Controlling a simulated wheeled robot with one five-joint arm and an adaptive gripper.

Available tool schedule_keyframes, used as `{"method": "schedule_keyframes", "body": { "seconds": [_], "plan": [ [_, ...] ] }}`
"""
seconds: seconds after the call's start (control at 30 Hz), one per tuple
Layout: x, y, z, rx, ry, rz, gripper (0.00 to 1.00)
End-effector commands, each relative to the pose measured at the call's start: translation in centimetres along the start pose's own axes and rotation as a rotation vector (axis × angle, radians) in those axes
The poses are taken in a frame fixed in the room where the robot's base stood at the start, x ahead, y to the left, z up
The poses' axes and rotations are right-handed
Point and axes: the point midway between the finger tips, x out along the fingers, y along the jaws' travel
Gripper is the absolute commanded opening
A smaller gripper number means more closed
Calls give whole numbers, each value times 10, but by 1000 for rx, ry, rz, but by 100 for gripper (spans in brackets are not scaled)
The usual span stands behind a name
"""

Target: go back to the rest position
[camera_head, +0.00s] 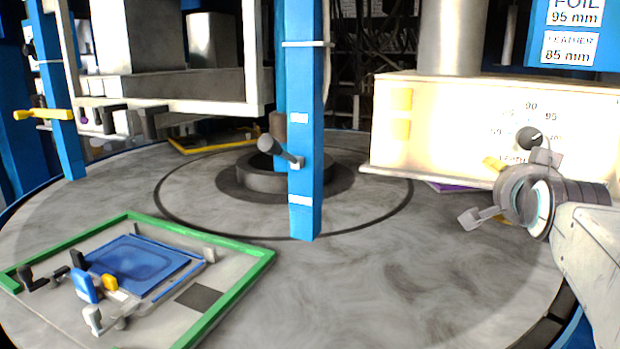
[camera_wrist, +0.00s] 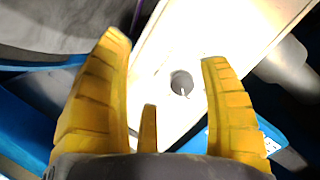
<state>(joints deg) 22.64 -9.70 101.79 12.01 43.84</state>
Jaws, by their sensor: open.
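My gripper (camera_head: 484,190) is at the right in the head view, in front of the cream box with a dial. The dark dial knob (camera_head: 529,137) is on the box front, just above my gripper in the head view. In the wrist view a grey round knob (camera_wrist: 181,83) on a pale panel shows between the fingers, apart from them as far as I can see. My wrist partly covers the lower right of the box front.
The cream box (camera_head: 440,115) overhangs the round grey table (camera_head: 400,280). A blue post (camera_head: 304,120) stands near the middle. A green-framed fixture (camera_head: 232,292) with a blue plate (camera_head: 140,262) lies at the left. The table's front middle is clear.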

Motion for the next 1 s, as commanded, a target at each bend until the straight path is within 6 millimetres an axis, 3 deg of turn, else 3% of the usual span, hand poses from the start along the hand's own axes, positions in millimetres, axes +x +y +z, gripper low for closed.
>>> {"method": "schedule_keyframes", "body": {
  "seconds": [0.07, 0.3, 0.5, 0.7, 0.83, 1.0],
  "plan": [
    [-21, 0, 33, -100, -120, 40, 71],
    [-96, 38, 136, -443, -499, 124, 71],
    [-166, 77, 193, -699, -778, 133, 71],
    [-219, 110, 222, -877, -975, 116, 71],
    [-239, 124, 231, -942, -1049, 106, 71],
    [-250, 132, 235, -977, -1090, 100, 71]
  ]
}}
